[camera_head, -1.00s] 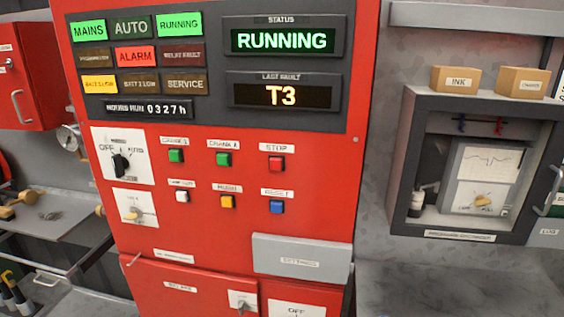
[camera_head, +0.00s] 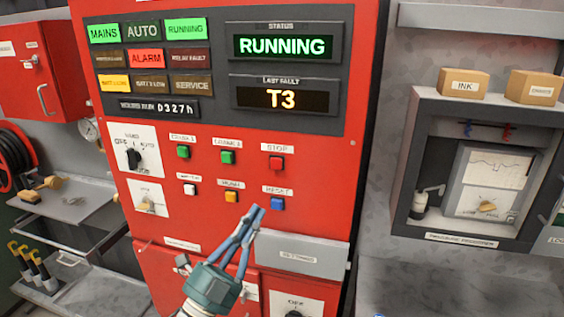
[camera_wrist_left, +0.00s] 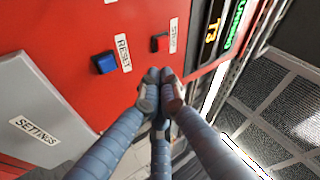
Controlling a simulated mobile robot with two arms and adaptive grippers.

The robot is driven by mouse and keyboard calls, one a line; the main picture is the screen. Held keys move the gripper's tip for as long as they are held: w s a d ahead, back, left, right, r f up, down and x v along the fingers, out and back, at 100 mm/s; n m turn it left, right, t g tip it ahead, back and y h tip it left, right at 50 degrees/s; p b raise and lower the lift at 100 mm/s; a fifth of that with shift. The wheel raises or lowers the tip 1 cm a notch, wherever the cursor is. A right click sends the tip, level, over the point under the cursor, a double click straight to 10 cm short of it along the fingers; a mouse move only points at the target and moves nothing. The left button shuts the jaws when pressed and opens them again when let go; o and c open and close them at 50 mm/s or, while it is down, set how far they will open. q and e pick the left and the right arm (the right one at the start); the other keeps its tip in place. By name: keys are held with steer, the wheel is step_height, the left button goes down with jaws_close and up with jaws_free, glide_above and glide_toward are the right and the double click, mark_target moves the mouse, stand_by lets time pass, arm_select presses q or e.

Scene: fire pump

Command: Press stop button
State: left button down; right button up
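The red stop button (camera_head: 276,163) sits under its STOP label on the red pump panel (camera_head: 318,200). It also shows in the left wrist view (camera_wrist_left: 159,43), beyond my fingertips. My left gripper (camera_head: 257,209) reaches up from the bottom of the head view. Its three blue-grey fingers are closed together at the tips, with nothing seen between them. In the head view the tips appear just left of the blue reset button (camera_head: 277,204), below the stop button. In the left wrist view the gripper (camera_wrist_left: 161,82) appears apart from both buttons. My right gripper is not in view.
Green, white and yellow buttons (camera_head: 231,196) are left of the stop button. The status display (camera_head: 282,46) reads RUNNING. A grey SETTINGS cover (camera_head: 300,252) is below reset. A pressure recorder box (camera_head: 470,170) stands to the right, a tool shelf (camera_head: 75,208) to the left.

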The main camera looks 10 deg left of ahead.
mark_target(276, 164)
arm_select(q)
steer(key=s+d+r+m+h, duration=0.1)
steer(key=s+r+m+h, duration=0.1)
steer(key=r, duration=0.5)
steer(key=shift+s+d+t+h, duration=0.3)
steer(key=shift+s+d, duration=0.05)
steer(key=shift+s, duration=0.3)
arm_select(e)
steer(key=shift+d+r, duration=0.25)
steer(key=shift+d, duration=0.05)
arm_select(q)
steer(key=shift+w, duration=0.1)
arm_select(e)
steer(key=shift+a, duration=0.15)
arm_select(q)
steer(key=shift+w+d+b, duration=0.2)
steer(key=shift+w+b, duration=0.8)
steer(key=shift+w, duration=3.35)
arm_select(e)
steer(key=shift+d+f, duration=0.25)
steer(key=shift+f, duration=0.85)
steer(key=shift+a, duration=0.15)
arm_select(q)
steer(key=shift+w+f, duration=0.1)
steer(key=shift+w, duration=0.05)
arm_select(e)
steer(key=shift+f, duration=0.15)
